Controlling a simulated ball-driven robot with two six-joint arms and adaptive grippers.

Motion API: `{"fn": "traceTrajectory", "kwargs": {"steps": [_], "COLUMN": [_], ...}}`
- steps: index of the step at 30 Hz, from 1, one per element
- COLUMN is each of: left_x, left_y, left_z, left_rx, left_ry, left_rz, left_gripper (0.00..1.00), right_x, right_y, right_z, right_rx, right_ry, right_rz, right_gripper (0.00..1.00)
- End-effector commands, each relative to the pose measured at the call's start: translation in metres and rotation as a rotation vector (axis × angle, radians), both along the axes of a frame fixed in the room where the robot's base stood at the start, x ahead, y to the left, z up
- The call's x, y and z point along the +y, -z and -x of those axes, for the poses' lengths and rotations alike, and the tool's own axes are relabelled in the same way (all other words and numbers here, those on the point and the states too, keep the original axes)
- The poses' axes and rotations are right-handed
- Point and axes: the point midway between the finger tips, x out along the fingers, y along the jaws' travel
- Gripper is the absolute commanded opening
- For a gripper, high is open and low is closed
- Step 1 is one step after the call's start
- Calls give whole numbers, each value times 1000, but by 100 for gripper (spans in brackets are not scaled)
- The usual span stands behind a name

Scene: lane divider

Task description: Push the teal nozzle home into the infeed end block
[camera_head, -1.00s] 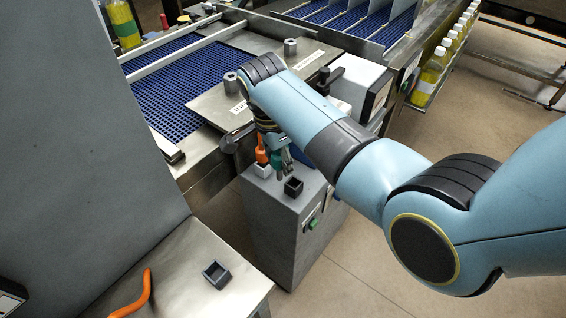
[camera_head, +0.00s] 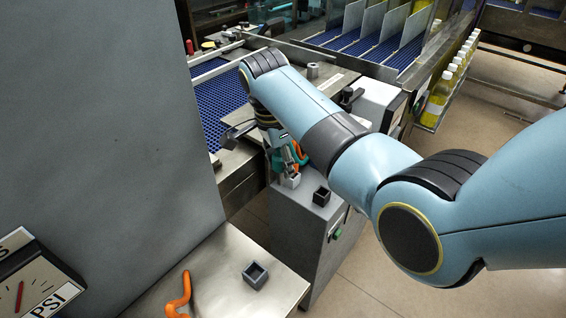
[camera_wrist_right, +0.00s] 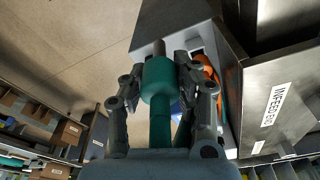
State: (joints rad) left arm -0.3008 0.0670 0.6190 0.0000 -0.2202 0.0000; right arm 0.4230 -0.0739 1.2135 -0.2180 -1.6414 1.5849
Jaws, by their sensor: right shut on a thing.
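My right gripper (camera_wrist_right: 160,95) is shut on the teal nozzle (camera_wrist_right: 158,80). The nozzle has a thick teal collar, a teal stem and a grey metal tip pointing away from the wrist. In the head view my right gripper (camera_head: 287,160) points down beside the conveyor's end, above the grey cabinet, and partly hides the nozzle. A metal block labelled "INFEED END" (camera_wrist_right: 275,105) stands at the right of the wrist view, apart from the nozzle. No socket shows clearly on it. My left gripper is out of view.
A grey cabinet (camera_head: 318,225) carries a pale square cup (camera_head: 292,181) and a black one (camera_head: 321,196). An orange object (camera_head: 300,153) is close beside my right gripper. A steel table (camera_head: 225,285) holds a dark square cup (camera_head: 255,274) and an orange hook-shaped piece (camera_head: 180,296). Yellow bottles stand at right.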

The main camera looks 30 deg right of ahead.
Motion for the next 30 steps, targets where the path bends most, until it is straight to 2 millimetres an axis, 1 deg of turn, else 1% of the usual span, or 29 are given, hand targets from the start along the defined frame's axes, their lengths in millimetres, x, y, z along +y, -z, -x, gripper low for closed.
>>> {"fn": "traceTrajectory", "kwargs": {"steps": [9,30], "left_x": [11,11], "left_y": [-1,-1], "left_z": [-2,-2], "left_rx": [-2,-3], "left_ry": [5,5], "left_rz": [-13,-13], "left_gripper": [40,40], "right_x": [0,0], "right_y": [-13,-44], "right_z": [-1,-1], "right_rx": [-2,-2], "right_ry": [0,0], "right_rz": [0,0], "right_gripper": [0,0]}}
